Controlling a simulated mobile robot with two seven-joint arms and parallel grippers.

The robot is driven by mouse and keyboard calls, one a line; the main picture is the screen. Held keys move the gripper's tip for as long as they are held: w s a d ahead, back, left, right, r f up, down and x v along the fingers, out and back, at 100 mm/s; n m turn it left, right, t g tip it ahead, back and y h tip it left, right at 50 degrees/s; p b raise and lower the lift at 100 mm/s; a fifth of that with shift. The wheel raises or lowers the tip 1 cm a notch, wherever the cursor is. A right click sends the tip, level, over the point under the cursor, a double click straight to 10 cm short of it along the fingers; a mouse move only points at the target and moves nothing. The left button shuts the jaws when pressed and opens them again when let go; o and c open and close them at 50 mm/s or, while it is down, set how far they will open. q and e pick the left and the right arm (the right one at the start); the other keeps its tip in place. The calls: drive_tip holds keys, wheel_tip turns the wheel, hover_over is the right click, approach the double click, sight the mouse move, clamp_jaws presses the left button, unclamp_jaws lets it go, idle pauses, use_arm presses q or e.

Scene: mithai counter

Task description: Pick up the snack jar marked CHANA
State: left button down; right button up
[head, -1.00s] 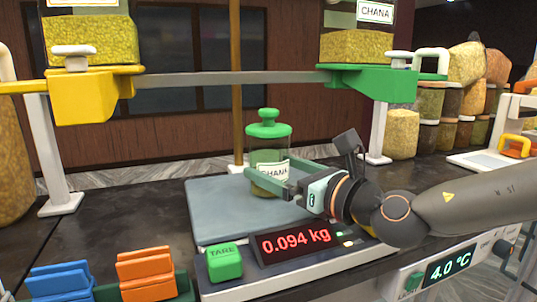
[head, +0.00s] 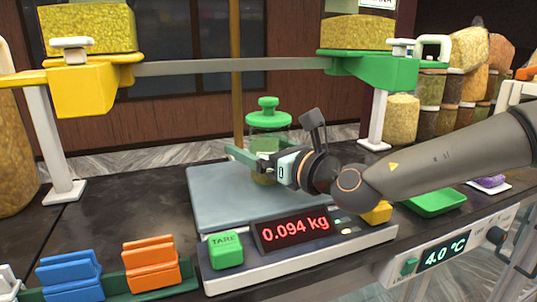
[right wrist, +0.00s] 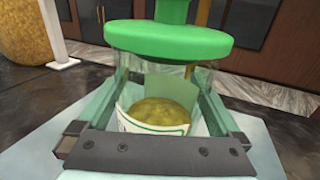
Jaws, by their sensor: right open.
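The CHANA snack jar (head: 268,119) is a clear jar with a green knobbed lid, upright on the scale's grey plate (head: 215,200). In the head view my right gripper covers its label, readable only earlier. In the right wrist view the jar (right wrist: 168,42) fills the middle, with yellowish contents low inside and a pale label whose lettering I cannot read. My right gripper (head: 258,158) is open, its green fingers on either side of the jar's body below the lid. In the wrist view, finger contact with the glass is unclear. My left gripper is not in view.
The scale display (head: 294,229) reads 0.094 kg, beside a green TARE button (head: 226,250). A grey bar spans above and behind the jar, between yellow (head: 88,86) and green (head: 375,68) brackets. Orange (head: 150,264) and blue (head: 69,275) blocks stand front left.

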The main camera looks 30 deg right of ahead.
clamp_jaws()
drive_tip(key=shift+r, duration=0.1)
idle(0.8)
